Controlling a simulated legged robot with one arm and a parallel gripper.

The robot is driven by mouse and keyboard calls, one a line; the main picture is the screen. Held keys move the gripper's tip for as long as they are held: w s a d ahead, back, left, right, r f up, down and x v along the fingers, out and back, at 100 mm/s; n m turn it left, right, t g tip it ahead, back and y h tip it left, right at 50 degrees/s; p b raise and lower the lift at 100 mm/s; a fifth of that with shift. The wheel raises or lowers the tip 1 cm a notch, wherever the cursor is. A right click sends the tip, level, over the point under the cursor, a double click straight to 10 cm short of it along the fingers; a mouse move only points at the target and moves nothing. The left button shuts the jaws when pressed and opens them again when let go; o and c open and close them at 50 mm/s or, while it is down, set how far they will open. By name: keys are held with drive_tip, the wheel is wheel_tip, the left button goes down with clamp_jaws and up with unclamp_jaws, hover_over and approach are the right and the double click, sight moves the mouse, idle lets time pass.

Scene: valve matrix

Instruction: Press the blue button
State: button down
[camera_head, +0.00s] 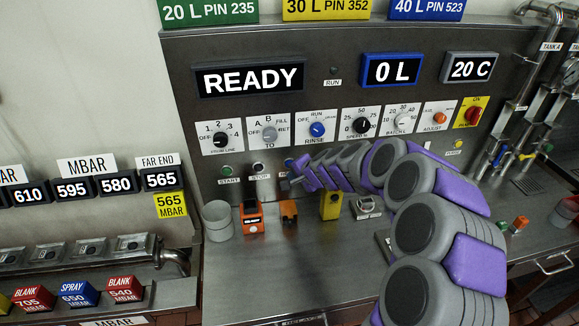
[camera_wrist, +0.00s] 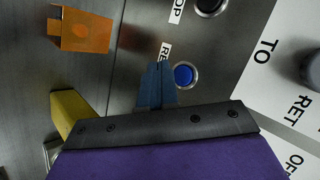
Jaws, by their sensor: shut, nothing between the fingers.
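The blue button (camera_wrist: 184,76) shows in the wrist view, round, in a silver ring on the grey metal panel. A partly hidden white label beginning "RE" is beside it. In the head view the blue button (camera_head: 288,162) is small, right of the STOP button and partly behind my gripper. My gripper (camera_wrist: 158,68) is shut and empty. Its blue-grey fingertips appear just left of the button in the wrist view; I cannot tell whether they touch the panel. In the head view my gripper (camera_head: 296,180) reaches left to the panel's lower part.
The green START button (camera_head: 227,170) and STOP button (camera_head: 260,167) are to the left. A row of dials, including RINSE (camera_head: 317,129), is above. On the counter are a grey cup (camera_head: 217,220), an orange device (camera_head: 252,217), an orange block (camera_head: 289,212) and a yellow block (camera_head: 331,205).

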drive_tip(key=s, duration=0.1)
drive_tip(key=s+d, duration=0.1)
drive_tip(key=s, duration=0.1)
drive_tip(key=shift+b, duration=0.3)
idle(1.0)
drive_tip(key=s+r+n+g, duration=0.2)
drive_tip(key=s+r+n, duration=0.1)
drive_tip(key=s, duration=0.6)
drive_tip(key=s+r+n+g, duration=0.2)
drive_tip(key=s+r+n, duration=0.15)
drive_tip(key=s, duration=0.65)
drive_tip(key=s+d+g+h, duration=0.1)
drive_tip(key=s+d+h, duration=0.1)
drive_tip(key=s+d, duration=0.4)
drive_tip(key=s+d+n+g+h, duration=0.1)
drive_tip(key=s+d, duration=0.5)
drive_tip(key=s, duration=0.7)
drive_tip(key=s+d+f+g+h, duration=0.1)
drive_tip(key=s+d+g+h, duration=0.2)
drive_tip(key=s+d, duration=0.3)
drive_tip(key=s, duration=0.4)
drive_tip(key=shift+d, duration=0.2)
